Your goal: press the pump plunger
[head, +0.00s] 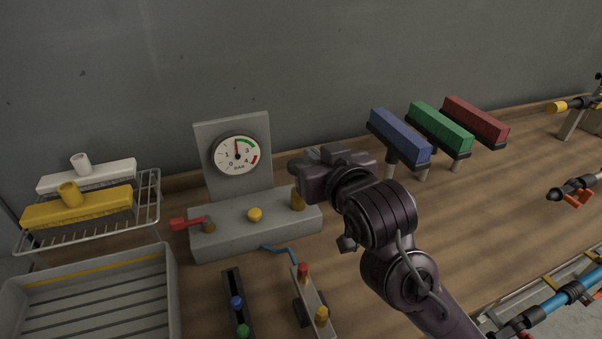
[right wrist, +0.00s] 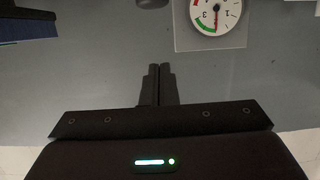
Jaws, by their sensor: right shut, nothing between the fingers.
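A grey pump block (head: 230,238) stands on the wooden bench, with a pressure gauge (head: 237,154) on an upright plate behind it. On the block are a red lever (head: 188,222), a yellow knob (head: 255,214) and a brass post (head: 298,203) at its right end. The post may be the plunger; its top is hidden by my right gripper (head: 300,178). The right wrist view shows this gripper's two fingers (right wrist: 158,85) together and empty, with the gauge (right wrist: 216,14) upside down. A dark round part (right wrist: 153,3) shows beyond the fingertips. My left gripper is not in view.
Blue (head: 400,135), green (head: 441,126) and red (head: 476,119) brushes stand at the back right. A wire rack (head: 155,205) with white and yellow brushes and a grey tray (head: 170,290) are left. Small valve pieces (head: 312,300) stand in front. Hose fittings lie right.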

